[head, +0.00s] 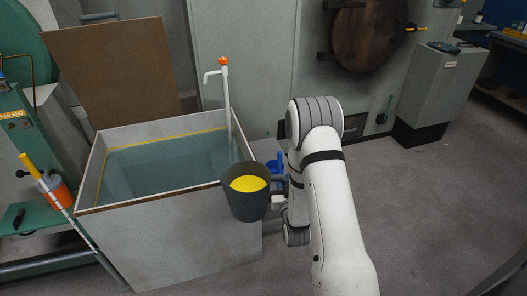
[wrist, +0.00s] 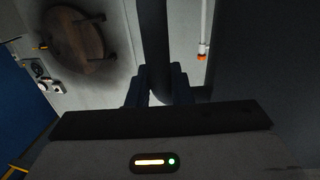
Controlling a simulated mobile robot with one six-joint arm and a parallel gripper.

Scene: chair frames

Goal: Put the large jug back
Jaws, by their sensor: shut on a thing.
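The large jug is the dark grey, wide-mouthed vessel (head: 248,203) with yellow inside, at the front right corner of the open tank in the head view. My gripper (head: 278,190) is at the jug's right side, partly hidden by my arm. In the wrist view my gripper (wrist: 158,82) is shut on a dark upright bar, the jug's handle (wrist: 153,40). The dark mass on the right there seems to be the jug's body.
The open tank (head: 180,198) holds clear liquid; its brown lid (head: 120,70) stands up behind. A white pipe with an orange top (head: 224,64) rises at its back right. A green machine (head: 35,150) stands left, a grey cabinet (head: 440,85) right. Floor at right is clear.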

